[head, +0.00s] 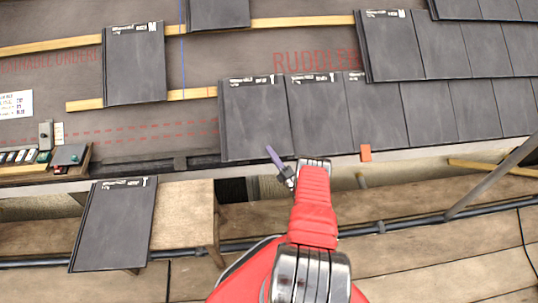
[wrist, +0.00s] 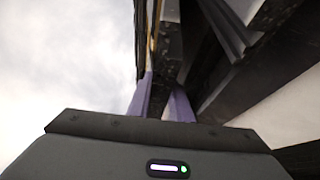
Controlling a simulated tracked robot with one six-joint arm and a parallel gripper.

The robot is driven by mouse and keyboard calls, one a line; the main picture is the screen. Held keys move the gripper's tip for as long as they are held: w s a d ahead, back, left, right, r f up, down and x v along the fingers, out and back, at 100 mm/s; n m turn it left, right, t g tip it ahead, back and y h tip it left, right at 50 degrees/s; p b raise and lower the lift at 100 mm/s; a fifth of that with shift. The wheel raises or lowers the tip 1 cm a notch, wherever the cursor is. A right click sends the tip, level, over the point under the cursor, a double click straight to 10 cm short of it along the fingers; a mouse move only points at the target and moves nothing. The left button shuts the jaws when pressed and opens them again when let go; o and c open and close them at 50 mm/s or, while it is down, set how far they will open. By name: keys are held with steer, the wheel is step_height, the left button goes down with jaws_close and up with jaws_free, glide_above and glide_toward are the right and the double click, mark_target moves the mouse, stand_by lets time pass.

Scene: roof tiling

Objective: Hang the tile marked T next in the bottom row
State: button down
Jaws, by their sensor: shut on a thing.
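A dark grey tile (head: 254,122) with a white label along its top lies at the left end of the bottom row, beside the neighbouring tile (head: 319,120). Its letter is too small to read surely. My gripper (head: 277,163) is at this tile's lower edge, near its right corner. In the wrist view, my two purple fingers (wrist: 162,103) are shut on a dark, thin edge; this appears to be that tile. Another dark labelled tile (head: 113,225) lies on the wooden bench. No letter T can be made out.
A loose-standing tile (head: 134,65) hangs up left on the upper batten (head: 275,23). The lower batten (head: 195,93) is bare left of the row. An orange block (head: 365,152) is at the eave. A tray (head: 22,170) holds small items at left. A grey pole (head: 490,177) slants at right.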

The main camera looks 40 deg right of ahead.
steer(key=shift+s, duration=0.1)
steer(key=c, duration=1.5)
jaws_free()
steer(key=shift+c, duration=0.2)
steer(key=shift+a+f, duration=0.1)
steer(key=v, duration=0.7)
steer(key=shift+s, duration=0.35)
steer(key=shift+s+a+r, duration=0.2)
steer(key=shift+s+r, duration=0.15)
steer(key=shift+r, duration=0.35)
steer(key=shift+s+a+r, duration=0.25)
steer(key=shift+s+r, duration=0.1)
steer(key=shift+r, duration=0.35)
steer(key=shift+s+a+r, duration=0.2)
steer(key=shift+s+r, duration=0.15)
steer(key=shift+r, duration=0.35)
